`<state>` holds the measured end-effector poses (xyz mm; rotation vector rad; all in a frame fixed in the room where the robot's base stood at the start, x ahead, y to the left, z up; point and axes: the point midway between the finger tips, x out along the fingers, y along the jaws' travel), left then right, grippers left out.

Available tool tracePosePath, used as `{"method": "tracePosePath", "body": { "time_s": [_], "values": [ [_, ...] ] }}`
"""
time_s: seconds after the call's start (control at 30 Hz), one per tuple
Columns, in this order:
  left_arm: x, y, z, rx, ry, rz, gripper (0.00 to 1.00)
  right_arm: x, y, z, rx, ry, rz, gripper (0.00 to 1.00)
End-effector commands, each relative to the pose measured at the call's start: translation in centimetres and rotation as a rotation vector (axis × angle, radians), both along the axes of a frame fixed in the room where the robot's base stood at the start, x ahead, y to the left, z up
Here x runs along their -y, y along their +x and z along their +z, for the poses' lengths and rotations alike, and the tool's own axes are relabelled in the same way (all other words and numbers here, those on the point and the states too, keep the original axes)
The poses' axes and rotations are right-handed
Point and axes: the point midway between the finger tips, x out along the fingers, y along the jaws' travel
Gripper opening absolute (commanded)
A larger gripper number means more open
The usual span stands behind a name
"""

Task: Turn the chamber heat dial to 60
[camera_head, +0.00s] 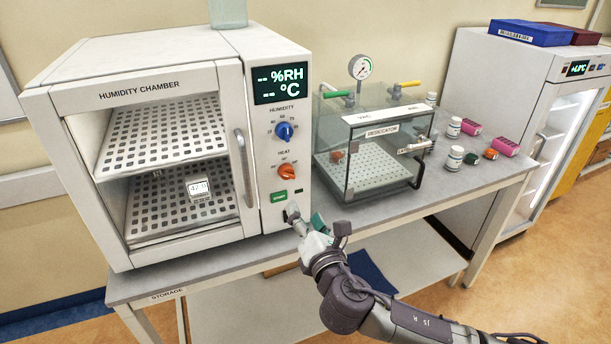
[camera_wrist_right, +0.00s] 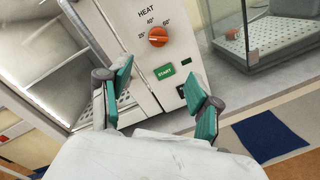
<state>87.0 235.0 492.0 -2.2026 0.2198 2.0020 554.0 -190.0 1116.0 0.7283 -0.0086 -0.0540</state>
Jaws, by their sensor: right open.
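The humidity chamber (camera_head: 265,215) stands on the bench at the left. Its orange heat dial (camera_head: 287,170) sits on the front panel, below the blue humidity dial (camera_head: 285,131). My right gripper (camera_head: 305,216) is open and empty, below the dial at the lower part of the panel. In the wrist view its teal fingers (camera_wrist_right: 160,72) stand wide apart below the dial, not touching it. My left gripper is out of view.
A green start button (camera_head: 279,196) lies just under the heat dial. The chamber's door handle (camera_head: 243,168) stands out to its left. A glass desiccator (camera_head: 400,142) stands close on the right, with several bottles beyond it. The display (camera_head: 281,84) shows dashes.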

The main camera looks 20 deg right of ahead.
Motion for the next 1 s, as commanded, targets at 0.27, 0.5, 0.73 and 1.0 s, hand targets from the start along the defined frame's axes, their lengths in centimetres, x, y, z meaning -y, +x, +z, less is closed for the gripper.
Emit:
{"method": "tracePosePath", "body": {
  "time_s": [0.27, 0.5, 0.73, 1.0],
  "values": [
    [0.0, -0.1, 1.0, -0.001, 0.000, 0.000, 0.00, 0.1, 2.8, 1.0, 0.014, -0.015, 0.000, 0.63],
    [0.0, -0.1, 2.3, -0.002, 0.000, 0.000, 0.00, 0.3, 8.1, 1.0, 0.013, -0.012, 0.000, 0.63],
    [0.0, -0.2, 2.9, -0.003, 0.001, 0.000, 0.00, 0.5, 12.0, 0.8, 0.012, -0.010, 0.002, 0.63],
    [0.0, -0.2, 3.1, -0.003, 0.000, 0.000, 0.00, 0.6, 13.6, 0.6, 0.011, -0.010, 0.004, 0.63]
  ]
}}
